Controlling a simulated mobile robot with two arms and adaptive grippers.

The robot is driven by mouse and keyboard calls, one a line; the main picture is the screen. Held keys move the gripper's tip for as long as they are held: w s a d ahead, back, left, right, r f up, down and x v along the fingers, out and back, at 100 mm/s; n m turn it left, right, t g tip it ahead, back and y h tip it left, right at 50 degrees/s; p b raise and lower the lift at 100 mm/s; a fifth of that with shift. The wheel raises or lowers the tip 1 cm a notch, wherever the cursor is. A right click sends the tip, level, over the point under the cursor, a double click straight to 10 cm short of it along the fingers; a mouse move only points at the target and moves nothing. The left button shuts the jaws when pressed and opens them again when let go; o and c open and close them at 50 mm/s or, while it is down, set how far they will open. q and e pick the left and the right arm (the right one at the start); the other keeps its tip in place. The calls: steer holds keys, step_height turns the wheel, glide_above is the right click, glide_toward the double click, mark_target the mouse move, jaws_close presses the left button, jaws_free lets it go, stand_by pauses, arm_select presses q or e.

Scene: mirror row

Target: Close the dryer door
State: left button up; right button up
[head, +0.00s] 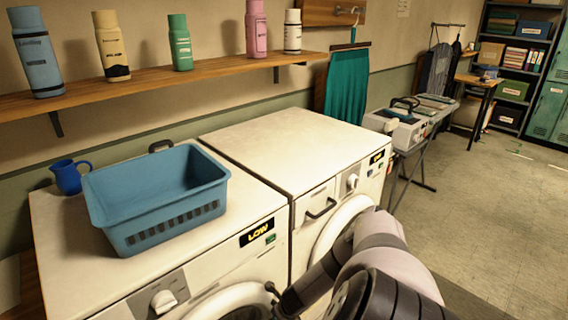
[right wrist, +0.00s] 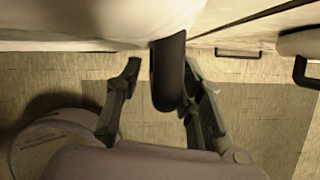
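Two white front-loading machines stand side by side; I cannot tell which is the dryer. The left machine (head: 75,250) has a round door (head: 225,298), cut off by the lower picture edge. The right machine (head: 290,140) has a round door (head: 335,232), partly hidden by my right arm. My right gripper (head: 277,296) is at the left machine's door edge. In the right wrist view its open fingers (right wrist: 163,75) straddle a dark handle (right wrist: 168,78). The left finger is clear of it; the right finger is close, and contact is unclear. My left gripper is out of view.
A blue basket (head: 140,237) and a blue mug (head: 68,178) stand on the left machine. A wooden shelf (head: 150,80) with several bottles runs above. Open floor (head: 480,210) lies to the right, beyond a folding stand (head: 405,150).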

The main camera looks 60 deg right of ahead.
steer(key=v, duration=1.1)
steer(key=shift+a, duration=0.1)
